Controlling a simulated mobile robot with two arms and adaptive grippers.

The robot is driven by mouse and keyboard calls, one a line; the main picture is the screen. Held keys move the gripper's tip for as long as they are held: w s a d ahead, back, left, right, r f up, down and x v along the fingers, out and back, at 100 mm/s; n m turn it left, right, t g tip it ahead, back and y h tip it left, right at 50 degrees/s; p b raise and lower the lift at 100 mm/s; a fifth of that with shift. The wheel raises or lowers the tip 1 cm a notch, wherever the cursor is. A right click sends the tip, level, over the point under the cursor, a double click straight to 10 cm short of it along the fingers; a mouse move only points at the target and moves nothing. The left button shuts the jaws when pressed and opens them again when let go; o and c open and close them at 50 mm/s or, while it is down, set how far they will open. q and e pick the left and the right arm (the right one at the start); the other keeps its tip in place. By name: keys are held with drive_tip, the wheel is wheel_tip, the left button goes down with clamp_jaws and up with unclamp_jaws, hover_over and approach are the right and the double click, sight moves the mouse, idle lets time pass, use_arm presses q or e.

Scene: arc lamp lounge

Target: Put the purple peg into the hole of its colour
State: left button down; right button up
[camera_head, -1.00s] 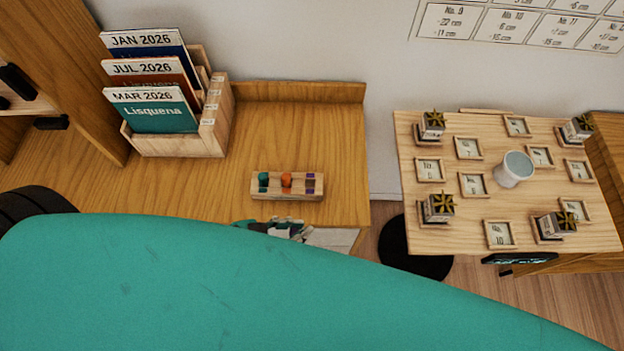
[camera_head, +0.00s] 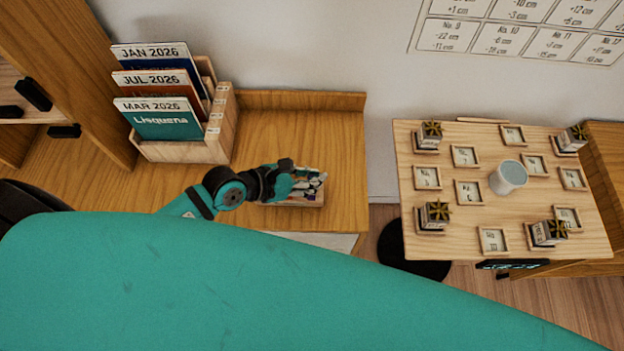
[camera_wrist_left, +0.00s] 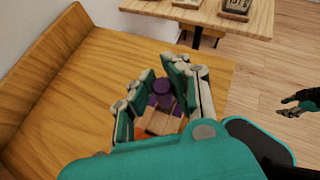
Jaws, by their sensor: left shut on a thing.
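The purple peg (camera_wrist_left: 162,88) stands about upright between the fingers of my left gripper (camera_head: 308,182), which is shut on it. In the wrist view the peg is over the purple-marked end of the wooden block (camera_wrist_left: 160,122). I cannot tell how far its lower end is in the hole. In the head view my gripper covers most of the block (camera_head: 300,204) and hides the peg. A bit of orange (camera_wrist_left: 115,155) shows by the block in the wrist view. My right gripper (camera_wrist_left: 297,102) is at the right edge of the wrist view, too small to judge.
A wooden file holder with calendars (camera_head: 180,150) stands at the back left of the desk (camera_head: 270,125). To the right, past a gap, a small table (camera_head: 500,215) bears a cup (camera_head: 508,177), small boxes and framed cards. The desk behind the block is clear.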

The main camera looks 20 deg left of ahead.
use_arm(q)
drive_tip(key=shift+w+f, duration=0.15)
drive_tip(key=shift+f, duration=1.6)
drive_tip(key=shift+f, duration=0.1)
drive_tip(key=c, duration=1.4)
unclamp_jaws()
drive_tip(key=shift+o, duration=0.2)
drive_tip(key=b+v, duration=0.1)
drive_tip(key=v, duration=1.1)
